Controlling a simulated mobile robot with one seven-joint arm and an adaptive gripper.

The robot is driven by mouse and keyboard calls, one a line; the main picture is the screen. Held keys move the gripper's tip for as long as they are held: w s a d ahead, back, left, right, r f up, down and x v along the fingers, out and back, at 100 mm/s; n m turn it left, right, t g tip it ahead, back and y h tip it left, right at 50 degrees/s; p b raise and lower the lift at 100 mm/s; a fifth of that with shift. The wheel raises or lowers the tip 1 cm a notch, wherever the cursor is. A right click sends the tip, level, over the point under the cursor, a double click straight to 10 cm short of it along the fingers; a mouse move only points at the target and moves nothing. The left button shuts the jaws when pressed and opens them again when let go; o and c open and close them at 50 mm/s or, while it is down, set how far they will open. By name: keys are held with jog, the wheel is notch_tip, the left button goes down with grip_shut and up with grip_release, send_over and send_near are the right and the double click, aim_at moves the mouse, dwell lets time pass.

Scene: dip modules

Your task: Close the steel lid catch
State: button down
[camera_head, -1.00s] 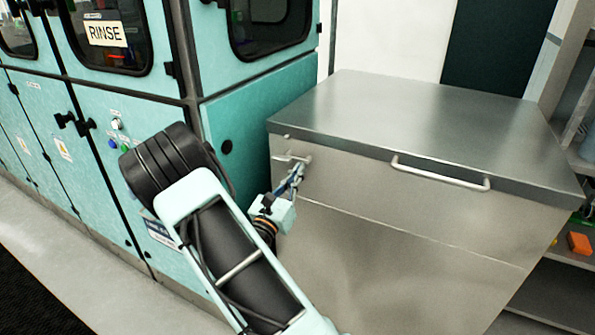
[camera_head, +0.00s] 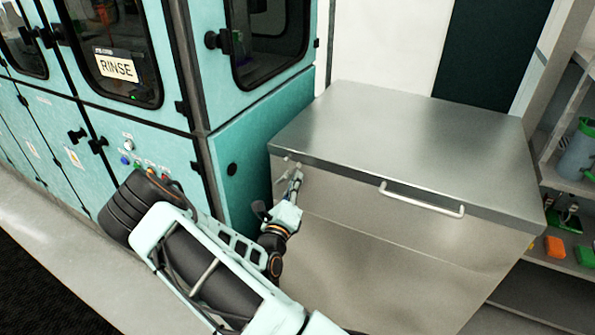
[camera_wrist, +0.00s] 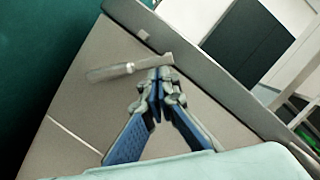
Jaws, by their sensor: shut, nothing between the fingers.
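The steel lid catch (camera_wrist: 112,72) shows in the wrist view as a pale lever with a block at its right end, on the front of the steel chest (camera_head: 400,255). A small stud (camera_wrist: 143,36) sits above it by the lid edge. The lid (camera_head: 400,135) lies down flat on the chest. My gripper (camera_wrist: 160,74) is shut and empty, its fingertips at the block end of the lever; I cannot tell if they touch. In the head view my gripper (camera_head: 296,176) hides most of the catch.
A teal machine (camera_head: 255,140) with a RINSE sign stands close on the left of the chest. A bar handle (camera_head: 422,203) sticks out from the lid front. Shelves (camera_head: 570,180) with small items stand at the right. Floor shows at lower left.

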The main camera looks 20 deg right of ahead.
jog(key=n+p, duration=0.1)
jog(key=r+n+p, duration=0.1)
jog(key=p, duration=0.1)
jog(key=w+r+n+y+p, duration=0.1)
jog(key=n, duration=0.1)
jog(key=shift+a+r+p, duration=0.1)
jog(key=shift+a+p, duration=0.25)
jog(key=shift+p, duration=0.05)
jog(key=n, duration=0.1)
jog(key=n+p, duration=0.2)
jog(key=shift+w+a+r+g+y, duration=0.25)
jog(key=shift+w+a+g+y, duration=0.05)
jog(key=shift+w+a+y, duration=0.1)
jog(key=shift+w+p, duration=0.1)
jog(key=shift+p, duration=0.4)
jog(key=shift+w+a, duration=0.1)
